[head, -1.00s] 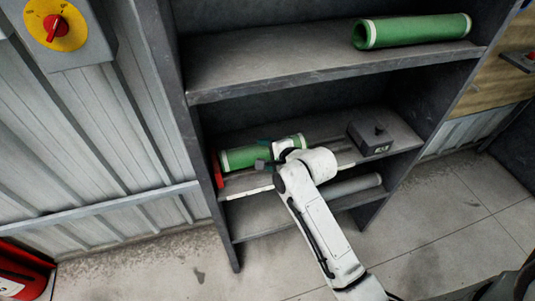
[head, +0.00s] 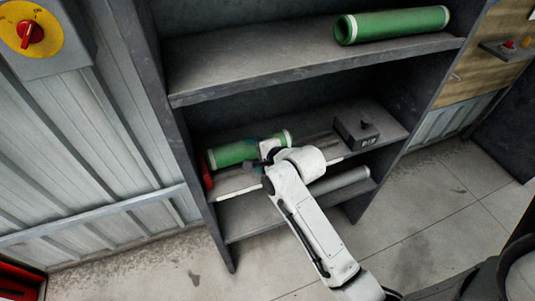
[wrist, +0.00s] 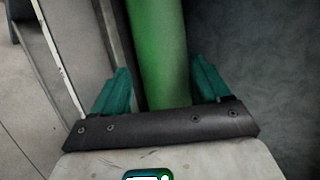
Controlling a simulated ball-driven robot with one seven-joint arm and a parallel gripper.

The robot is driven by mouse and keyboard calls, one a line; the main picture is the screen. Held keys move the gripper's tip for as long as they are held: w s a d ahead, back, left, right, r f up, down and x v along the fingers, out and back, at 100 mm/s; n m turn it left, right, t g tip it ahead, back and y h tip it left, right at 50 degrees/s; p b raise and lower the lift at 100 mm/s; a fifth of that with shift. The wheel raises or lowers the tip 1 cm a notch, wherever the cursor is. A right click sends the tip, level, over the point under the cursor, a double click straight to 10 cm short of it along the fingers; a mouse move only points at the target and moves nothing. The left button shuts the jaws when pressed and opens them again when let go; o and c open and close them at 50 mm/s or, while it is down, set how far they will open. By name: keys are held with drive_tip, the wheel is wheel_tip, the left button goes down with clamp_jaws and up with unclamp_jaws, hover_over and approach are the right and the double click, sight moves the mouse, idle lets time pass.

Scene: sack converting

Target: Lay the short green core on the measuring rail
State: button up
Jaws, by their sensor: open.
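The short green core (head: 236,153) lies lengthwise at the left of the middle shelf, on the measuring rail (head: 240,191), its left end by a red end plate (head: 206,172). My gripper (head: 258,158) is at the core's right half, partly hidden behind my wrist. In the wrist view the green core (wrist: 160,50) runs between the two teal fingers of my gripper (wrist: 161,85). The fingers are open, one on each side, with a visible gap at each. Whether the core's underside fully touches the rail is hidden.
A longer green core (head: 393,24) lies on the upper shelf (head: 300,65). A dark box with a small display (head: 357,132) stands at the rail's right. A grey tube (head: 340,181) lies below. The shelf unit's left upright (head: 165,130) is close to the rail's left end.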

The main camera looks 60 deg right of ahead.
drive_tip(key=v, duration=1)
drive_tip(key=shift+d, duration=0.25)
drive_tip(key=shift+f, duration=0.1)
